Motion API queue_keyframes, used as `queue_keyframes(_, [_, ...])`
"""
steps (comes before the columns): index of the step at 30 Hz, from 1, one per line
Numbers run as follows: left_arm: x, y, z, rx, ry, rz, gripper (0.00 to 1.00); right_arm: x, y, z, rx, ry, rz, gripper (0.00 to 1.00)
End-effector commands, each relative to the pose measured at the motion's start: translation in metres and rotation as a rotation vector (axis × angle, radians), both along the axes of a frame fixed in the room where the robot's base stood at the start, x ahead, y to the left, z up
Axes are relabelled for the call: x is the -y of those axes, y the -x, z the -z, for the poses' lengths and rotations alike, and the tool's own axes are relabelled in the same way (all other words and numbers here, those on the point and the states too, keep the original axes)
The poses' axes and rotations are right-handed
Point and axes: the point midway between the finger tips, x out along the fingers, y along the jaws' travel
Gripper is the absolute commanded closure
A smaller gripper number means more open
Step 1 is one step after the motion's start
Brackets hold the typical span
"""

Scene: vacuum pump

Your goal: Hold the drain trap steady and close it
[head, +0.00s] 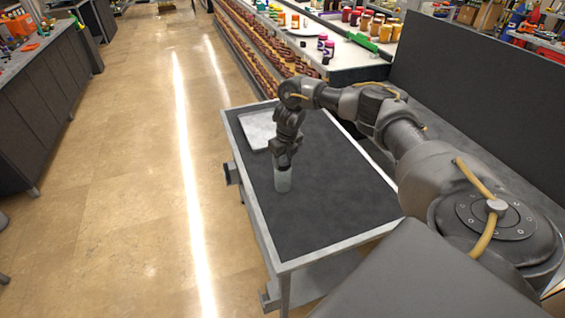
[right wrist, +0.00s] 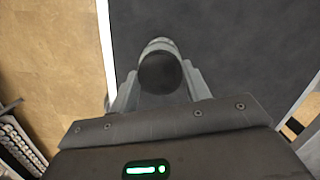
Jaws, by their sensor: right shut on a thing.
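The drain trap (head: 283,181) is a pale, translucent cylinder standing upright on the dark top of the cart (head: 330,215). In the right wrist view a dark round cap (right wrist: 160,74) is at the top of the trap, with its pale body (right wrist: 158,45) just beyond it. My right gripper (head: 283,166) comes down from above and is shut on the trap's top at the cap; its two fingers lie on either side of the cap in the right wrist view (right wrist: 160,92). Whether the cap is fully seated cannot be told. My left gripper is not in view.
A light grey tray (head: 259,130) lies on the cart's far left corner, behind my right gripper. The cart top in front of and right of the trap is clear. A dark panel (head: 470,85) stands at the right. Shelves with jars (head: 345,40) stand behind the cart.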

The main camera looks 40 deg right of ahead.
Motion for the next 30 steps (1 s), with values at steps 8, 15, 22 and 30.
queue_keyframes(8, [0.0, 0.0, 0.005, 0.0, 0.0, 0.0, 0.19, 0.0, -0.001, -0.004, 0.002, -0.001, 0.001, 0.77])
queue_keyframes(15, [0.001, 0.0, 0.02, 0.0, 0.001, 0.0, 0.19, -0.003, -0.001, -0.036, 0.006, 0.0, -0.004, 0.77])
queue_keyframes(22, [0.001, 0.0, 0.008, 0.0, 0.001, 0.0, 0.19, -0.043, 0.01, -0.089, 0.008, 0.003, -0.01, 0.77])
queue_keyframes(30, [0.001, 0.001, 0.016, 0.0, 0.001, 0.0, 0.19, -0.101, 0.028, -0.114, 0.003, 0.002, -0.007, 0.77])
